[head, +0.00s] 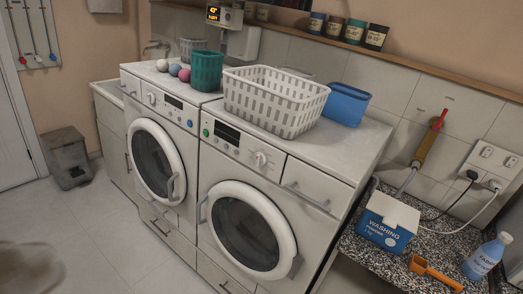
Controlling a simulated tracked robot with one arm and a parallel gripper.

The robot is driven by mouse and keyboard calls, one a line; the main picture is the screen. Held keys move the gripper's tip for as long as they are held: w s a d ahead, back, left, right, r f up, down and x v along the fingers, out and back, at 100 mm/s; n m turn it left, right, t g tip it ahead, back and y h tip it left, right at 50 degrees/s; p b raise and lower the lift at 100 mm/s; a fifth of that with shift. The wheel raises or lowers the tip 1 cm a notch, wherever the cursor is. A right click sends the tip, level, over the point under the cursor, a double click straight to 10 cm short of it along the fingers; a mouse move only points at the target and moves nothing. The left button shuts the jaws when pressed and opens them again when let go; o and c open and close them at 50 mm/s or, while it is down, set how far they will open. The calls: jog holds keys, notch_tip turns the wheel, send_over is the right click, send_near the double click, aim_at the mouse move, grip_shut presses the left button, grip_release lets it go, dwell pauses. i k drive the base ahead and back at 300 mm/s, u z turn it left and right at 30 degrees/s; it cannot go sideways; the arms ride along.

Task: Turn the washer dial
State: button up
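Two white front-loading machines stand side by side. The left machine (133,90) has a round dial (151,98) near the left end of its control panel. The right machine (330,165) has a larger light dial (262,159) toward the right of its panel, beside a dark display (227,132). I cannot tell from labels which one is the washer. Both round doors, the left door (155,160) and the right door (247,230), look shut. My gripper is not clearly in view, and nothing touches either dial.
A white basket (275,100), a green bin (207,71) and a blue tub (346,104) stand on top. A blurred brown shape (28,268) fills the lower left corner. The right counter (385,262) holds a washing powder box (388,222). The floor (95,235) in front looks clear.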

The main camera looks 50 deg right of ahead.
aim_at(260, 159)
jog(key=z, duration=0.2)
jog(key=i, duration=1.15)
jog(key=z, duration=0.25)
